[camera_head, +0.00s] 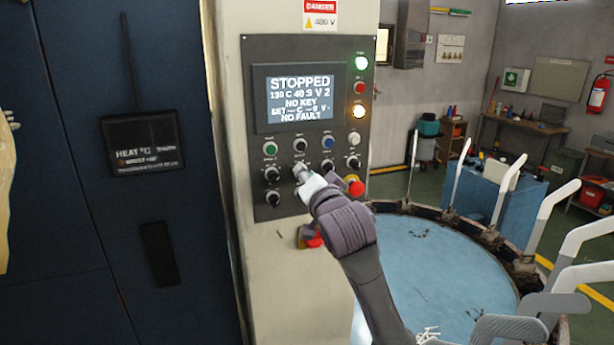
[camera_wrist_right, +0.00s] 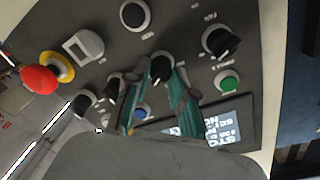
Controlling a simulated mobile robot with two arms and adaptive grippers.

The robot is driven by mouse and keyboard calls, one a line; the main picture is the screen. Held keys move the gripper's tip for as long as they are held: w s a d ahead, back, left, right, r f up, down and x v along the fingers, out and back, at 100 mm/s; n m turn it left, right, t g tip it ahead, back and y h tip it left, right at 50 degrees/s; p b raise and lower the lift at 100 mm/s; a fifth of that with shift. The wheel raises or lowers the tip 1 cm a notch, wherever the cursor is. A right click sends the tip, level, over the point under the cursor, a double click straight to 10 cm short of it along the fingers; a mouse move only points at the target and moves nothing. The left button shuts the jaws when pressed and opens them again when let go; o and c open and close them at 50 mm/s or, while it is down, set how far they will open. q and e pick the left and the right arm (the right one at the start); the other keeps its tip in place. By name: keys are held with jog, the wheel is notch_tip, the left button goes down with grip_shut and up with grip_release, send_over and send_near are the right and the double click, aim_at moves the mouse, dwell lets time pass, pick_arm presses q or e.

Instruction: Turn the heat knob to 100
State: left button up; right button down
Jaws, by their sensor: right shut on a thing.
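The grey control panel (camera_head: 250,88) stands upright in the middle of the head view. Its screen (camera_head: 299,97) reads STOPPED, what looks like 130 C 40 S V 2, NO KEY and NO FAULT. My right gripper (camera_head: 303,177) reaches the second knob of the second row and mostly hides it. In the right wrist view, my gripper's teal fingers (camera_wrist_right: 158,95) close around this black knob (camera_wrist_right: 160,67). Its label is too small to read, so I cannot tell whether it is the heat knob. My left gripper is not in view.
Other knobs (camera_head: 272,174) and a green button (camera_head: 270,149) sit close by. A red emergency stop (camera_head: 356,188) is right of my gripper. A round blue table (camera_head: 440,260) with upright white forms stands at right.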

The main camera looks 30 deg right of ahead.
jog(key=n, duration=1.2)
jog(key=n+t+y, duration=0.1)
jog(key=n, duration=1.1)
jog(key=shift+a+r+n, duration=0.1)
jog(key=shift+n, duration=0.2)
dwell(0.4)
